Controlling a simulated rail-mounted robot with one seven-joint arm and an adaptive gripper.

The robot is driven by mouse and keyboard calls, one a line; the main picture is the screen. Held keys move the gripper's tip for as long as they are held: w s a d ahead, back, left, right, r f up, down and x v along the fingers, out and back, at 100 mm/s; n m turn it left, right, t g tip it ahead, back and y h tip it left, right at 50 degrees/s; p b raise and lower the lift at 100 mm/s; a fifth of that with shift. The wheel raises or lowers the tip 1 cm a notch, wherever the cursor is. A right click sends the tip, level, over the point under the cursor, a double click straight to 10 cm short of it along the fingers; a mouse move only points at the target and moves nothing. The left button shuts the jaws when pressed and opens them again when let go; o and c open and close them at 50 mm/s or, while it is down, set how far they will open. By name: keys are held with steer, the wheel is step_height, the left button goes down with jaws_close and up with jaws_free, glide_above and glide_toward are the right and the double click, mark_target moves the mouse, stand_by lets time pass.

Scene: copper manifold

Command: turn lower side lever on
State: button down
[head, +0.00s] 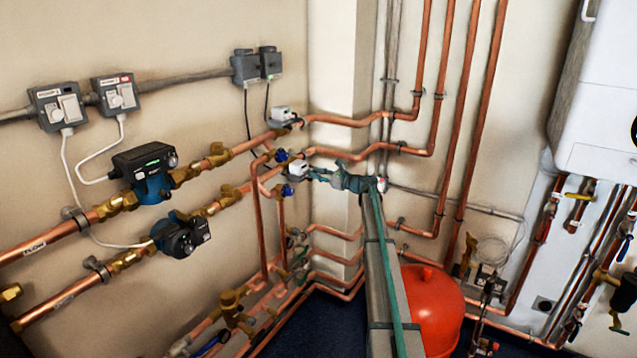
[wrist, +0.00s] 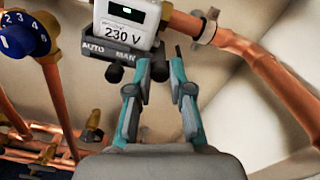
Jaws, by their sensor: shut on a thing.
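The lower valve head (head: 298,170) is a white box on the lower copper pipe near the corner. In the wrist view the white box (wrist: 126,20) shows "230 V", with a dark strip marked AUTO and MAN (wrist: 110,50) along its bottom edge. Dark stubs stick out below this strip; one, the side lever (wrist: 140,74), is by my left finger. My gripper (head: 312,174) reaches the valve head from the right. In the wrist view its teal fingers (wrist: 163,75) are at the MAN end, shut on the lever, though the contact is partly hidden.
A similar upper valve head (head: 282,114) sits above. Two pumps (head: 180,235) are on the left, and a red tank (head: 432,310) stands beside my arm.

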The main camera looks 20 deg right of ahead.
steer(key=n+b, duration=1.1)
steer(key=b, duration=0.1)
steer(key=shift+f+b, duration=0.1)
steer(key=shift+b, duration=0.3)
steer(key=shift+n, duration=0.4)
steer(key=c, duration=1.3)
jaws_free()
steer(key=shift+s, duration=0.15)
steer(key=v, duration=1.1)
steer(key=shift+s+d, duration=0.25)
steer(key=shift+s, duration=0.05)
